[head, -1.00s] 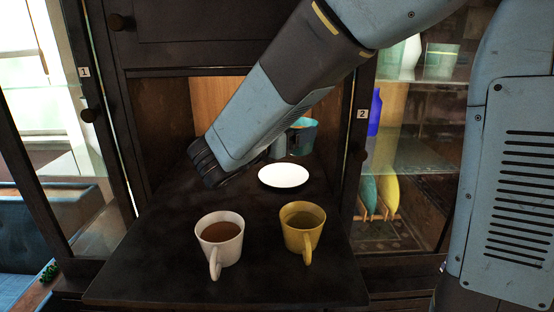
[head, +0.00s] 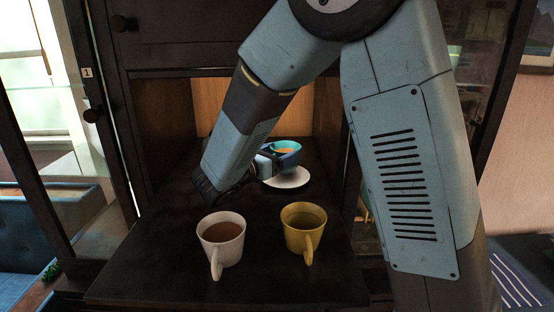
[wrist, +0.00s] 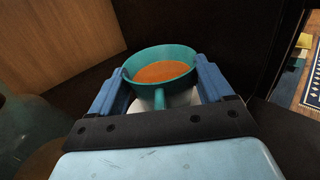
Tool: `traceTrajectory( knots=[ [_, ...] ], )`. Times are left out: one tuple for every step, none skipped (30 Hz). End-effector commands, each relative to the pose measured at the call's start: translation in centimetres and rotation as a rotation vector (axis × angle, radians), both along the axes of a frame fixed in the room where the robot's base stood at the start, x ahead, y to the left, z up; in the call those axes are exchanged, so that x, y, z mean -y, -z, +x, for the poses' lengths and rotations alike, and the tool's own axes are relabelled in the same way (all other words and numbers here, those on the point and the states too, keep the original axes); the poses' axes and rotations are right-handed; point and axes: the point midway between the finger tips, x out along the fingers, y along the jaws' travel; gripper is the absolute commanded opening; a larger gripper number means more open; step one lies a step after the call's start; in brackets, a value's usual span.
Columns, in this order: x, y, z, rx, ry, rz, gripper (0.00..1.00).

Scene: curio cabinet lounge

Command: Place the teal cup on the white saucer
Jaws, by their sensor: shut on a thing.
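The teal cup (head: 287,145), holding orange-brown liquid, is upright between the blue fingers of my gripper (head: 276,160). In the wrist view the cup (wrist: 160,88) sits between both fingers (wrist: 160,80), which are shut on it, its handle facing my wrist. The white saucer (head: 288,181) lies on the dark shelf; the cup and fingers cover its back part in the head view. A strip of the saucer (wrist: 196,97) shows below the cup in the wrist view. The cup is over or at the saucer's back part; I cannot tell whether they touch.
A white cup (head: 222,241) with brown liquid and a yellow cup (head: 303,229) stand on the dark shelf (head: 160,280) in front of the saucer. Cabinet side walls and a wooden back panel (head: 207,105) enclose the space. A greenish rounded thing (wrist: 20,125) shows at left in the wrist view.

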Motion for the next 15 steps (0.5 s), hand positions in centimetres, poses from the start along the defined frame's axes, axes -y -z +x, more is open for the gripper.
traceTrajectory(
  knots=[
    [0.0,0.75,0.0,-0.003,0.0,-0.004,0.37],
    [0.01,1.06,-0.01,-0.002,0.0,-0.004,0.37],
    [0.01,1.33,-0.01,-0.001,0.0,-0.002,0.37],
    [0.03,1.45,-0.01,0.0,0.0,-0.001,0.37],
    [0.03,1.51,-0.01,0.001,0.0,-0.001,0.37],
    [0.03,1.5,-0.02,0.001,0.0,-0.001,0.37],
    [0.03,1.48,-0.02,0.001,0.0,0.0,0.37],
    [0.03,1.47,-0.02,0.001,0.0,0.0,0.37],
    [0.04,1.46,-0.01,0.001,0.0,0.0,0.37],
    [0.04,1.46,-0.01,0.001,0.0,0.0,0.37],
    [0.04,1.47,-0.01,0.001,0.0,-0.001,0.37],
    [0.04,1.52,-0.01,0.001,0.0,-0.001,0.37],
    [0.05,1.58,-0.01,0.001,0.0,-0.001,0.37],
    [0.05,1.66,-0.01,0.001,0.0,-0.001,0.37],
    [0.05,1.68,-0.02,-0.001,0.0,-0.001,0.83]
  ],
)
